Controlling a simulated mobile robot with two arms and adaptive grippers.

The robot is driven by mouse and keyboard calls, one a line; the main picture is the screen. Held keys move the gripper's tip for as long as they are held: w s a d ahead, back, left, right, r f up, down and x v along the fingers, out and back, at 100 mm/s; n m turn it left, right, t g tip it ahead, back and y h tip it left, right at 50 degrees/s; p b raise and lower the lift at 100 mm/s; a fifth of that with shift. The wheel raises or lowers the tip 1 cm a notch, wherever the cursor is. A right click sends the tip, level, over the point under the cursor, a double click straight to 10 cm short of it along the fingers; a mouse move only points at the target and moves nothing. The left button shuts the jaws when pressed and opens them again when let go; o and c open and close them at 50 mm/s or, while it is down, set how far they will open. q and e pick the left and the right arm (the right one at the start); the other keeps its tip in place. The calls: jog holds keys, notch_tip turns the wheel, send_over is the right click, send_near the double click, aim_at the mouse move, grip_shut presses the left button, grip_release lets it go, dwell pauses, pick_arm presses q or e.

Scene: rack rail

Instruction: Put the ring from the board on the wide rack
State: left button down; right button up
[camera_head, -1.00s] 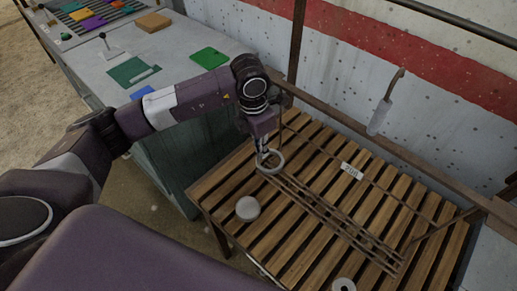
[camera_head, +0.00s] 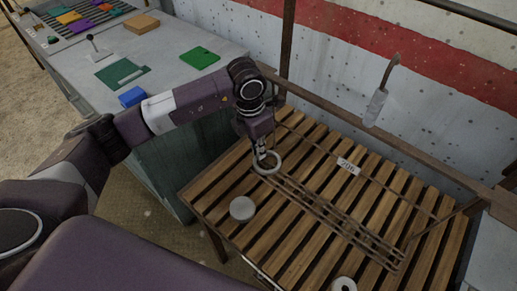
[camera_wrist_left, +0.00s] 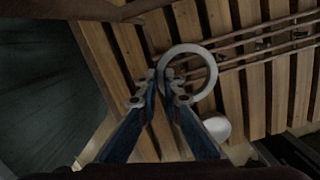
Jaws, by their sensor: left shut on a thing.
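My left gripper (camera_head: 262,156) is shut on a pale grey ring (camera_head: 267,173), gripping one side of its rim. The ring is at the near left end of several thin parallel rails (camera_head: 335,220) on a slatted wooden table (camera_head: 225,190). In the left wrist view, the fingertips (camera_wrist_left: 166,86) are closed on the left side of the ring (camera_wrist_left: 213,72), and the rail ends (camera_wrist_left: 255,38) lie beside and behind it. I cannot tell whether the ring touches rails or slats. My right gripper is not in view.
A pale round disc (camera_head: 242,208) sits on the slats near the ring. Another pale ring-like piece (camera_head: 344,284) is at the bottom edge. A numbered white tag (camera_head: 348,166) lies farther back. A grey cabinet (camera_head: 165,60) stands left, with a wall behind.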

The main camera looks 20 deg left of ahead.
pick_arm(q)
jog(key=shift+f, duration=0.15)
jog(key=shift+f+b, duration=1.3)
jog(key=shift+b, duration=0.15)
jog(key=c, duration=2)
grip_release()
